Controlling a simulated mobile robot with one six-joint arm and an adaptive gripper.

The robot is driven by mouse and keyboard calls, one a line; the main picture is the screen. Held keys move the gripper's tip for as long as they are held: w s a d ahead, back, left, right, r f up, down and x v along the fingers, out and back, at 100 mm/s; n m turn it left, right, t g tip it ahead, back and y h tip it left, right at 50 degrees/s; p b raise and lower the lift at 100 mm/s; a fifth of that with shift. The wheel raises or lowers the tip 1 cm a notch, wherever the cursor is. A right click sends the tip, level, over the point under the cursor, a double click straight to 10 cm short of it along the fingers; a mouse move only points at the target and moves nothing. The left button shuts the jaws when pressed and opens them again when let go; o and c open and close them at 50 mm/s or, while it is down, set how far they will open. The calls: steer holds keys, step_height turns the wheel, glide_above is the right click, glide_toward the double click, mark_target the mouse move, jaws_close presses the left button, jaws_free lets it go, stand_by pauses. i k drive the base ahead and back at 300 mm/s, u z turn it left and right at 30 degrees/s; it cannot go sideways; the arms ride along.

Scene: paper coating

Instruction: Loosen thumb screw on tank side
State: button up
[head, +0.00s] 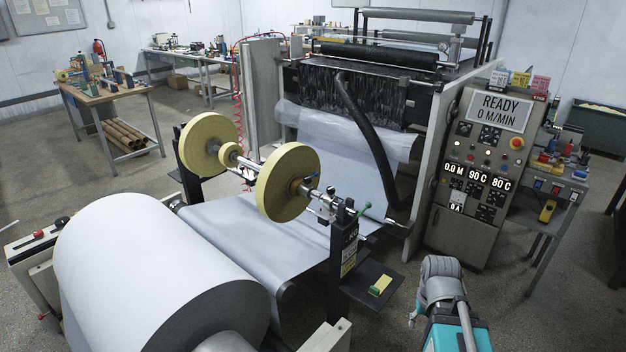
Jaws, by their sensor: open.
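The coating machine (425,130) stands at the back centre in the head view, with a dark, wet-looking coated section (320,92) under its top rollers. I cannot pick out a tank or its thumb screw for certain. A small silver rod-like fitting (396,223) sticks out low on the machine's side, near the lower end of a black hose (362,125). My arm (441,283) shows at the bottom right, grey above a teal part, well in front of the machine and apart from it. The fingers of my gripper do not show.
A large white paper roll (150,270) fills the lower left. A post (343,250) with a small black shelf (372,284) stands left of my arm. The control panel (480,165) reads READY. Floor is clear right of my arm.

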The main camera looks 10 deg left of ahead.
mark_target(307, 180)
steer(key=u, duration=0.1)
steer(key=i, duration=0.95)
steer(key=z, duration=0.05)
